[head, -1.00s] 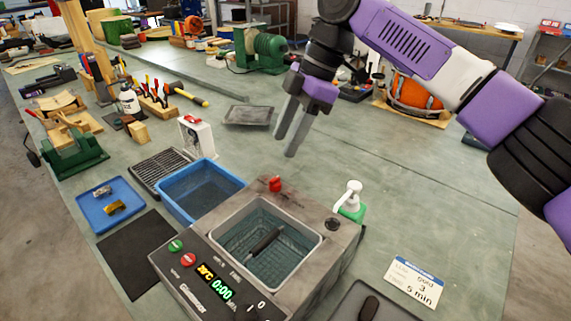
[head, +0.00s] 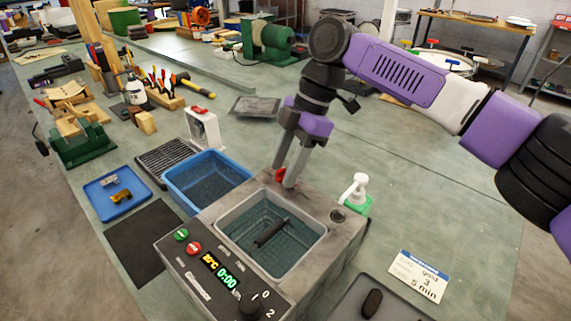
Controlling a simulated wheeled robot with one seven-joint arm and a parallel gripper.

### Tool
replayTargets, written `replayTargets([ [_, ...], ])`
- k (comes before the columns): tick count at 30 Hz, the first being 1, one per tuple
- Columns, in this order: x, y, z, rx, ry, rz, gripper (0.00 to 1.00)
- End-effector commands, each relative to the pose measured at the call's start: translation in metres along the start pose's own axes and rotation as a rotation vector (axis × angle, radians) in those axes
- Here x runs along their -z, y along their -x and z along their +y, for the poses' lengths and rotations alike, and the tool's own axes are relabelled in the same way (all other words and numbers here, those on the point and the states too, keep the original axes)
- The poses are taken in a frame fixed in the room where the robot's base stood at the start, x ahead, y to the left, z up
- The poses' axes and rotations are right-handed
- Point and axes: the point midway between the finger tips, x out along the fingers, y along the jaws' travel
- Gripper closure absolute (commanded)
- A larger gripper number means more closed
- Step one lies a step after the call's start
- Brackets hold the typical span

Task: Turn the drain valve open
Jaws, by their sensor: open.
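The drain valve appears to be the small red knob (head: 280,175) at the back edge of the grey ultrasonic-style tank unit (head: 335,258). My gripper (head: 284,178) points down at the knob, its two grey fingers apart, one on each side of it in the picture. The fingers partly hide the knob. I cannot tell whether they touch it. The tank's basin holds clear liquid and a dark bar-shaped object (head: 270,232). The front panel shows lit digits (head: 226,283) reading 0:00.
A blue tub (head: 172,192) stands left of the unit, with a dark drain grate (head: 150,168) and white dispenser (head: 205,128) behind. A label card (head: 418,275) lies at front right.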

Motion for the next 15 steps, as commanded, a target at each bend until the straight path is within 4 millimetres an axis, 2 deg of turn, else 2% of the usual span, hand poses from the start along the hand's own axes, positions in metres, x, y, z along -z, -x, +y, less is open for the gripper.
replayTargets([
  [5, 0.0, -0.0001, 0.0001, 0.0, 0.0, 0.0, 0.56],
  [12, 0.0001, 0.0001, 0.0001, 0.0, 0.0, 0.0, 1.0],
  [15, 0.0001, 0.0001, 0.0001, 0.0, 0.0, 0.0, 1.0],
])
